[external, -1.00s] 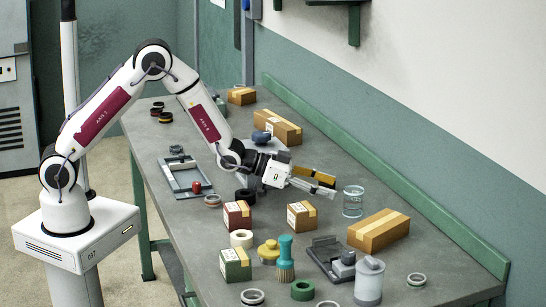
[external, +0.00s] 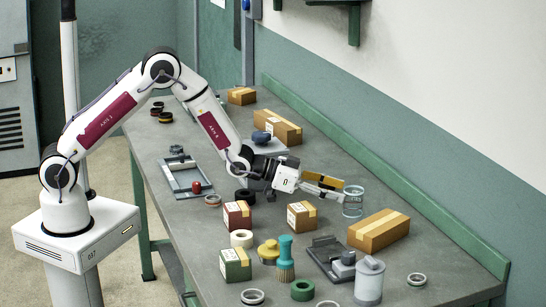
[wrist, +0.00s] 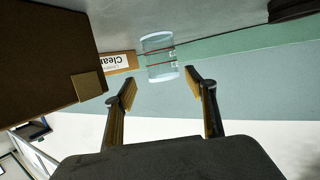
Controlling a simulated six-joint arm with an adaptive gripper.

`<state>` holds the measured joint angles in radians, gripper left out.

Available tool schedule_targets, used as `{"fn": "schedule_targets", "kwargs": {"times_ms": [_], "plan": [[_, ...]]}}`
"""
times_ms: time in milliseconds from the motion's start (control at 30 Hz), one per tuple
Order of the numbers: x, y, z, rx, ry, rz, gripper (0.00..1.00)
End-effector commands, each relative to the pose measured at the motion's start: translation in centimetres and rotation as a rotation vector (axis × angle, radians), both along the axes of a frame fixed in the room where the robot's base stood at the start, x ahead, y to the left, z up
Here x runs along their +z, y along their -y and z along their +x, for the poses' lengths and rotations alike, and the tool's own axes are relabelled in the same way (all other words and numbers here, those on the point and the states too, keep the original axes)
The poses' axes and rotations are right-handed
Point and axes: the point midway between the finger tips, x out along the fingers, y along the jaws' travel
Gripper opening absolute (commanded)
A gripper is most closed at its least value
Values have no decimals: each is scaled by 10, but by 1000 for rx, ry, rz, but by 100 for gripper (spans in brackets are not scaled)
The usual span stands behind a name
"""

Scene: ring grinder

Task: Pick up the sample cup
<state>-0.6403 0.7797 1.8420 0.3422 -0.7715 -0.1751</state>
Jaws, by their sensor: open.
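The sample cup (external: 353,202) is a clear, bluish glass cylinder standing upright on the grey bench, with a box to its right. In the wrist view the cup (wrist: 159,57) shows just beyond and between the tips of my open gripper (wrist: 159,82), with red lines and small marks on its wall. In the external view my gripper (external: 340,190) reaches in from the left, roughly level, with its fingertips at the cup's left side. Whether a finger touches the cup I cannot tell. Nothing is held.
A cardboard box (external: 379,231) stands close to the cup's right. Another box (external: 302,215) stands below the gripper. A dark clamp-like device (external: 331,256) and a white jar (external: 369,280) are nearer the front. The bench behind the cup is clear up to the green rail (external: 400,181).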

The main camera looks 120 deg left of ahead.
Motion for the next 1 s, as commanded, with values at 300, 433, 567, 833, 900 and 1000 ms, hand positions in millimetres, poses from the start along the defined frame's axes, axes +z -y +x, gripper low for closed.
{"fn": "schedule_targets", "kwargs": {"times_ms": [300,433,567,833,900,1000], "plan": [[-1,-1,3,0,0,0,56],[-1,-1,3,0,1,0,56],[-1,-3,6,0,1,0,56],[-4,-13,22,-1,1,0,56],[-5,-17,27,-1,1,0,56],[-8,-20,35,-1,0,1,56]]}}
